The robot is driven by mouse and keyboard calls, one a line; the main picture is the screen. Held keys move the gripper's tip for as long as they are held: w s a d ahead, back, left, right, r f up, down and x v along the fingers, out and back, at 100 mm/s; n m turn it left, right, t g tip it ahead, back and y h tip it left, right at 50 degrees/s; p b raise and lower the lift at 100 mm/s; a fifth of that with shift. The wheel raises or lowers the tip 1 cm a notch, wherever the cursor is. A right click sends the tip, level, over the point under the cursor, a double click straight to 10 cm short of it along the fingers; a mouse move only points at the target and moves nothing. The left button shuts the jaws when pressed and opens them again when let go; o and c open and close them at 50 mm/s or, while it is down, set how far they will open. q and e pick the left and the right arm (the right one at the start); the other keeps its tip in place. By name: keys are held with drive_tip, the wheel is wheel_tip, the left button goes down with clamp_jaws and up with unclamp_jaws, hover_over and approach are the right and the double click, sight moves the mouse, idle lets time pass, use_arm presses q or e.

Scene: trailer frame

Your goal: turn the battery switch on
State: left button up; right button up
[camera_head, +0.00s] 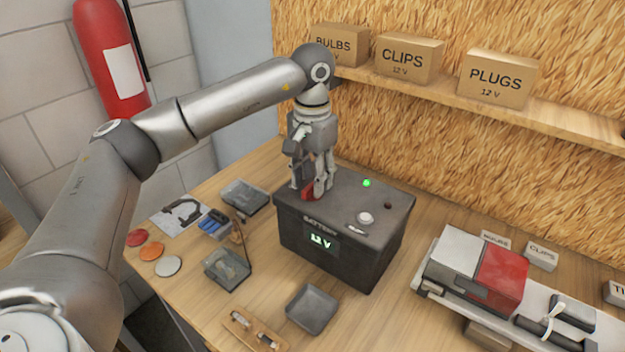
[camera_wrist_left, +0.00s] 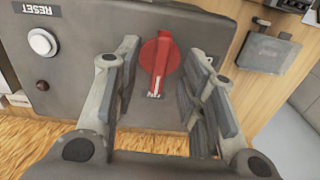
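The battery box (camera_head: 340,245) is a dark grey case on the bench, with a lit green display (camera_head: 322,240) on its front. The battery switch (camera_head: 308,195) is a red rotary handle on its top, partly hidden by my left gripper (camera_head: 309,186) in the head view. In the left wrist view the red switch (camera_wrist_left: 160,62) stands between the fingers of my left gripper (camera_wrist_left: 165,60). The fingers are spread, with a gap on each side of the handle. My right gripper is in no view.
A green light (camera_head: 366,183), a dark knob (camera_head: 387,205) and a white reset button (camera_head: 365,218) are on the box top. Small trays (camera_head: 312,309) lie around it. A shelf (camera_head: 500,104) with labelled cartons runs behind. A red and white case (camera_head: 478,265) stands right.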

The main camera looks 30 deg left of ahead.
use_arm(q)
drive_tip(key=shift+r+p, duration=1.55)
drive_tip(key=shift+r, duration=1)
